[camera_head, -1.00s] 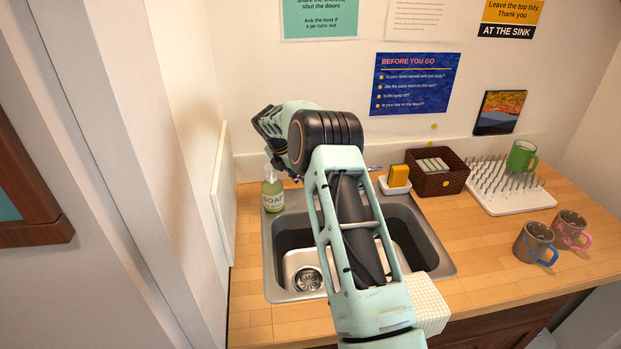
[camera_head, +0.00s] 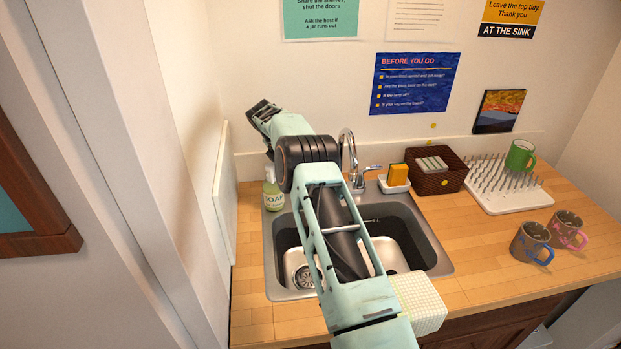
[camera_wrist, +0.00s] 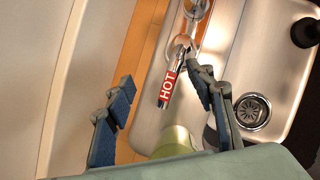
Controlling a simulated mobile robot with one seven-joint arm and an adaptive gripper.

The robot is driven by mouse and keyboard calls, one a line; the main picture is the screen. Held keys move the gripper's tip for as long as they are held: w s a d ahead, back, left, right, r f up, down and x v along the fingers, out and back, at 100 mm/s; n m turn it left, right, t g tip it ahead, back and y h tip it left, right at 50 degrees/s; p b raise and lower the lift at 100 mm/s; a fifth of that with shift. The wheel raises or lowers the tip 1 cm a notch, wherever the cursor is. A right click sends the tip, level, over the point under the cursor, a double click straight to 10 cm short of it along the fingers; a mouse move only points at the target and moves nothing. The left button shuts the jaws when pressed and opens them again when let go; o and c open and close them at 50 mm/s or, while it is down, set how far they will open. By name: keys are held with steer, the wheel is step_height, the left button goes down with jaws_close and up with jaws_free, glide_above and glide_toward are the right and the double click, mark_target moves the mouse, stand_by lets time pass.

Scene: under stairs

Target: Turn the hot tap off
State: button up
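The hot tap handle (camera_wrist: 168,88) is a chrome lever with a red "HOT" label, seen in the wrist view. It points down the picture from the chrome tap body, beside the steel sink. My gripper (camera_wrist: 160,77) is open, with the lever between its fingers, closer to the right finger. I cannot tell whether that finger touches it.
A sponge (camera_head: 398,174) in a dish, a brown basket (camera_head: 437,182), a drying rack (camera_head: 510,200) and mugs (camera_head: 531,240) stand to the right.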

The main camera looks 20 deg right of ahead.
steer(key=shift+o, duration=0.5)
steer(key=shift+s+a+f, duration=0.1)
steer(key=shift+s+f, duration=0.05)
steer(key=shift+f, duration=0.05)
steer(key=shift+r, duration=3.45)
